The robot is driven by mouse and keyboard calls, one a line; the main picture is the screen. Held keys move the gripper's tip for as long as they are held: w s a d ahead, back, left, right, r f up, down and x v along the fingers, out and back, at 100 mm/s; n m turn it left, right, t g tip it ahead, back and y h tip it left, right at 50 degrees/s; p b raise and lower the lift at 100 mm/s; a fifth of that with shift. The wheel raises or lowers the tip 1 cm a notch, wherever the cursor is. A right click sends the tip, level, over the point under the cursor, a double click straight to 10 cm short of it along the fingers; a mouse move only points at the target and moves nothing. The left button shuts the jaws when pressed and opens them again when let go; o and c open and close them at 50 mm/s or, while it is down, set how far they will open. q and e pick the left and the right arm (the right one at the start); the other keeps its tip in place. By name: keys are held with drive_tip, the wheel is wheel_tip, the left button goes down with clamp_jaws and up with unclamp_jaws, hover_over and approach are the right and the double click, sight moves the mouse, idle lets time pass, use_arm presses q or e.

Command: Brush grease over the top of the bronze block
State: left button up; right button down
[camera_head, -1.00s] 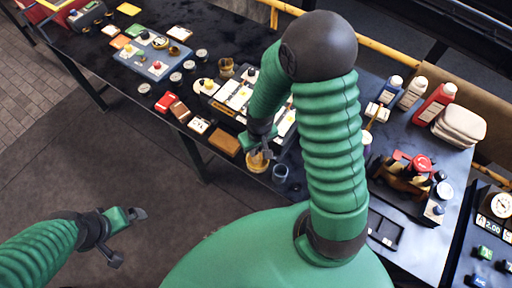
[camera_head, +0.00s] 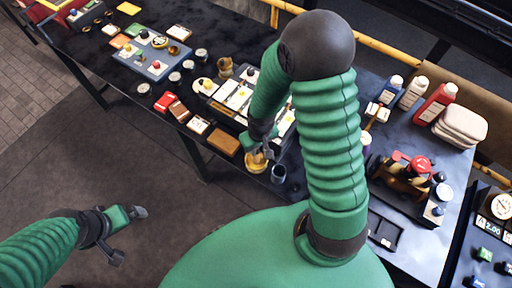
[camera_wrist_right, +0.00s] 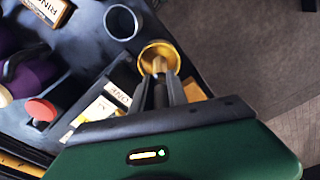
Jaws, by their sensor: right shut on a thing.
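My right gripper (camera_head: 263,150) is shut on a brush. In the right wrist view the brush's pale end (camera_wrist_right: 159,65) shows between the gripper's fingers (camera_wrist_right: 162,88), inside the mouth of a round yellow grease pot (camera_wrist_right: 157,46). The pot (camera_head: 256,164) sits near the front edge of the bench in the head view. A bronze-coloured piece (camera_head: 225,68) stands farther back on the bench; I cannot tell if it is the bronze block. My left gripper (camera_head: 128,236) is open and empty, away from the bench over the floor.
A grey cup (camera_head: 278,174) stands beside the pot. A brown block (camera_head: 223,143) lies at the bench's front edge, left of the pot. Bottles (camera_head: 436,103), folded cloths (camera_head: 461,126) and a red-topped fixture (camera_head: 406,176) stand on the right.

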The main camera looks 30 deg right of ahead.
sight(257, 156)
use_arm(q)
drive_tip(key=shift+d, duration=0.3)
use_arm(e)
drive_tip(key=shift+s+d, duration=0.1)
drive_tip(key=shift+d, duration=0.1)
use_arm(q)
drive_tip(key=shift+r, duration=0.1)
use_arm(e)
drive_tip(key=shift+a+r, duration=0.1)
drive_tip(key=shift+r, duration=0.1)
wheel_tip(257, 156, up, 4)
drive_tip(key=p, duration=0.3)
drive_tip(key=shift+a+f+p, duration=0.15)
drive_tip(key=shift+f+p, duration=0.1)
drive_tip(key=shift+p, duration=0.1)
wheel_tip(257, 156, up, 3)
drive_tip(key=p, duration=0.3)
drive_tip(key=shift+r, duration=0.15)
use_arm(q)
drive_tip(key=w+v, duration=0.1)
drive_tip(key=v, duration=0.5)
drive_tip(key=shift+w+a+r, duration=0.15)
drive_tip(key=shift+r, duration=0.2)
